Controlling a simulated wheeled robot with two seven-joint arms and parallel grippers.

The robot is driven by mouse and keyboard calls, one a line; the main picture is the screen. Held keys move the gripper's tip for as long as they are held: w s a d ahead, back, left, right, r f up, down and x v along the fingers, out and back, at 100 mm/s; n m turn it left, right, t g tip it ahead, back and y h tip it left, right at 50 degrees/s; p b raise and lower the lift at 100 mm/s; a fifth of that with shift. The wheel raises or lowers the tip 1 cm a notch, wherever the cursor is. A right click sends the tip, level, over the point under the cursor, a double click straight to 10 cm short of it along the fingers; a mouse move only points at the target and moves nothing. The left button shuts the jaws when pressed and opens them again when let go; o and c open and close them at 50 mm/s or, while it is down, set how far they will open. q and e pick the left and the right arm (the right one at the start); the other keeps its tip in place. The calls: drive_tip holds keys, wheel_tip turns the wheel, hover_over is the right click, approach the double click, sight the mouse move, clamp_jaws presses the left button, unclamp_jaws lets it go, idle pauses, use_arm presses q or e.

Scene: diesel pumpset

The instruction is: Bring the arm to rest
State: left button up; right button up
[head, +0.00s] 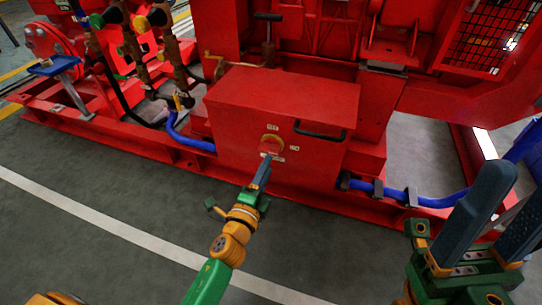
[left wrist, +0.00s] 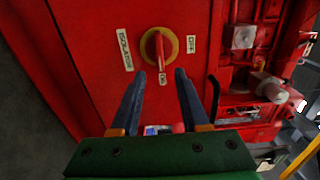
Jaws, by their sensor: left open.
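My left gripper (head: 265,170) is in front of the red box (head: 285,95), just below the rotary isolator switch (head: 271,144) in the head view. In the left wrist view the left fingers (left wrist: 160,76) are apart with nothing held between them. The switch's red handle (left wrist: 159,48) on its yellow disc lies beyond the fingertips and looks clear of them. The handle lies along the line to the ON label (left wrist: 162,80), with the OFF label (left wrist: 190,44) to its right. My right gripper (head: 512,205) is at the lower right, its fingers apart and empty.
The red box has a black bar handle (head: 307,132) near the switch. Blue hoses (head: 190,139) run along the red base frame (head: 130,137). Valves and pipes stand at the upper left. The grey floor (head: 90,225) with a white line is clear in front.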

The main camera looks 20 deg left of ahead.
use_arm(q)
drive_tip(key=shift+s, duration=0.55)
